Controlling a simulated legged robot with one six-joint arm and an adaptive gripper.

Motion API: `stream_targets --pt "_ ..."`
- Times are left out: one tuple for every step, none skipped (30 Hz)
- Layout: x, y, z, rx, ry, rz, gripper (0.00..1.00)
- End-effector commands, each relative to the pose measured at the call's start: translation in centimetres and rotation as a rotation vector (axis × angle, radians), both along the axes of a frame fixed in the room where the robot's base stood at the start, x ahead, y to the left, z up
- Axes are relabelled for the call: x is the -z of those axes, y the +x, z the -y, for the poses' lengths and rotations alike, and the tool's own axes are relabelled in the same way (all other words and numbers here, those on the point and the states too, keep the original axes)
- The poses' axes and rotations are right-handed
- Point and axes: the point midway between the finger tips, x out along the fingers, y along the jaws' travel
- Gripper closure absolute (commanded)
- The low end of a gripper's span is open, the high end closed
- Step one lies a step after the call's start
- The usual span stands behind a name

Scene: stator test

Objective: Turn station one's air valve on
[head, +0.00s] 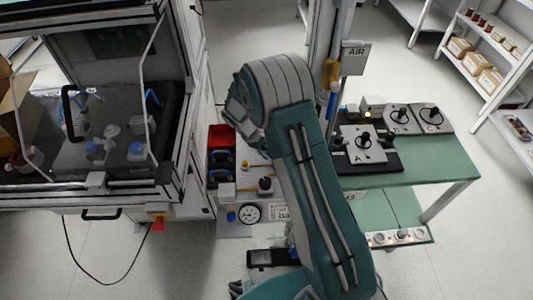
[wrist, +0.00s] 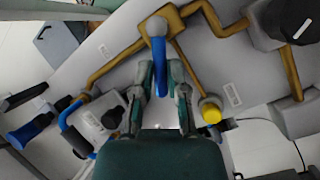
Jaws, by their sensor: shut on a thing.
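The air valve (wrist: 156,27) is a round grey hub on a brass pipe at the top middle of the wrist view. Its blue lever (wrist: 162,62) points down from the hub, between my fingers. My gripper (wrist: 161,85) is shut on the lever, with one finger on each side. In the head view my arm covers the gripper and the valve. The station panel (head: 235,230) shows only in part there, left of my arm.
A black knob (wrist: 112,117) is at left. The head view shows a glass-fronted cabinet (head: 100,190), a red bin (head: 221,137), a gauge (head: 250,213) and a green table (head: 435,160).

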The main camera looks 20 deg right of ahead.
Motion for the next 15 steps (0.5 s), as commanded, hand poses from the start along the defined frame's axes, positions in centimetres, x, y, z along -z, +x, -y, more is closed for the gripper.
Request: stream_targets --pt "0.0 0.6 -0.3 0.037 0.008 0.015 1.0" --pt "0.0 0.8 -0.3 0.067 0.009 0.016 1.0" --pt "0.0 0.9 -0.1 0.105 0.009 0.015 1.0" --pt "0.0 1.0 0.0 0.135 0.009 0.016 1.0" --pt "0.0 1.0 0.1 0.162 0.009 0.015 1.0" --pt "0.0 1.2 0.2 0.201 0.009 0.015 1.0" --pt "0.0 1.3 0.3 0.23 0.01 0.015 1.0" --pt "0.0 1.3 0.4 0.258 0.009 0.015 1.0" --pt "0.0 1.4 0.6 0.296 0.01 0.015 1.0" --pt "0.0 1.5 0.7 0.326 0.009 0.015 1.0" --pt "0.0 1.6 0.8 0.354 0.01 0.015 1.0" --pt "0.0 1.7 1.0 0.393 0.009 0.015 1.0" --pt "0.0 1.7 1.1 0.42 0.009 0.015 1.0" --pt "0.0 1.8 1.2 0.45 0.009 0.015 1.0" --pt "0.0 1.8 1.4 0.488 0.01 0.014 1.0"
